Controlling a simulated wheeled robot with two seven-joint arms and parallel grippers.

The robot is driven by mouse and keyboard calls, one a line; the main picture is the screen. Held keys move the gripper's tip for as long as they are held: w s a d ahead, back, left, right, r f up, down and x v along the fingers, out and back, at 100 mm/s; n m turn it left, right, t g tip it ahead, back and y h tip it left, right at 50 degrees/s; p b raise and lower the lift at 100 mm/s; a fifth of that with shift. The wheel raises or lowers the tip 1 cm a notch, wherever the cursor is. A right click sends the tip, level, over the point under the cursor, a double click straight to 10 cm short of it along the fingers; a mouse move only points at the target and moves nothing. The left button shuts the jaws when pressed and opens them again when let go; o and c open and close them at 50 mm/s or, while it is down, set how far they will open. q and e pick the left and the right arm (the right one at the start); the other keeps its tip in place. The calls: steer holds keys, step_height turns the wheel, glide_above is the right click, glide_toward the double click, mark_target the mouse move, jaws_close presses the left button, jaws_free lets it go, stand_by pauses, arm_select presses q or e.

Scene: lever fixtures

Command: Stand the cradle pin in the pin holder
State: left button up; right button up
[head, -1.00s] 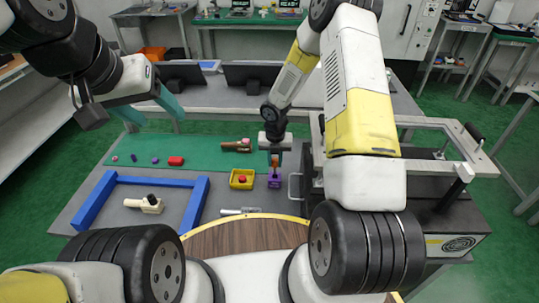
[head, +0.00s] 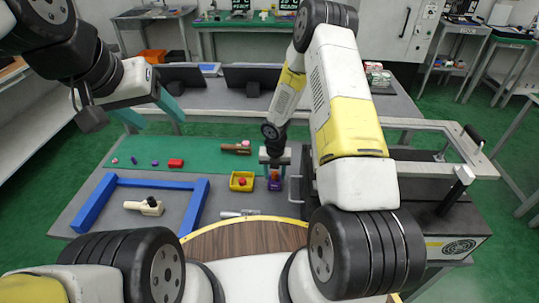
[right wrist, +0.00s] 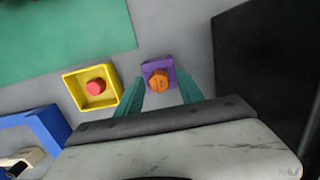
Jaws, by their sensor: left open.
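The orange cradle pin (head: 275,173) stands in the purple pin holder (head: 274,185) on the grey table, in front of my right arm. In the right wrist view the orange pin (right wrist: 159,82) rises from the purple holder (right wrist: 151,66); its lower end is hidden inside. My right gripper (head: 275,168) is open above the holder. In the right wrist view its teal fingers (right wrist: 161,86) are on either side of the pin, with a gap showing on both sides. My left gripper (head: 150,110) is open and empty, above the left part of the table.
A yellow tray (head: 241,187) with a red piece is left of the holder. A blue frame (head: 140,183) is farther left, with a beige fixture (head: 150,206) inside. A silver tool (head: 240,213) lies in front. A dark machine (head: 430,215) stands close on the right.

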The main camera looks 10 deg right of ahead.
steer(key=shift+r, duration=0.1)
steer(key=s+d+r+m+t, duration=0.1)
steer(key=s+r+m, duration=0.3)
steer(key=r, duration=0.8)
steer(key=s+d+r+m, duration=0.2)
steer(key=r+m, duration=0.5)
steer(key=r, duration=0.4)
steer(key=s+d+r+m+t, duration=0.1)
steer(key=s+r+m, duration=0.35)
steer(key=r, duration=0.75)
steer(key=s+r+m+t+y, duration=0.1)
steer(key=s+r+m, duration=0.4)
steer(key=s+m, duration=0.2)
steer(key=s+a+r+m+t+y, duration=0.1)
steer(key=s+r+m+t, duration=0.1)
steer(key=s+r+m, duration=0.3)
steer(key=s+m, duration=0.3)
steer(key=m, duration=0.2)
steer(key=shift+a+m, duration=0.3)
steer(key=shift+m, duration=0.05)
steer(key=shift+s+r, duration=0.1)
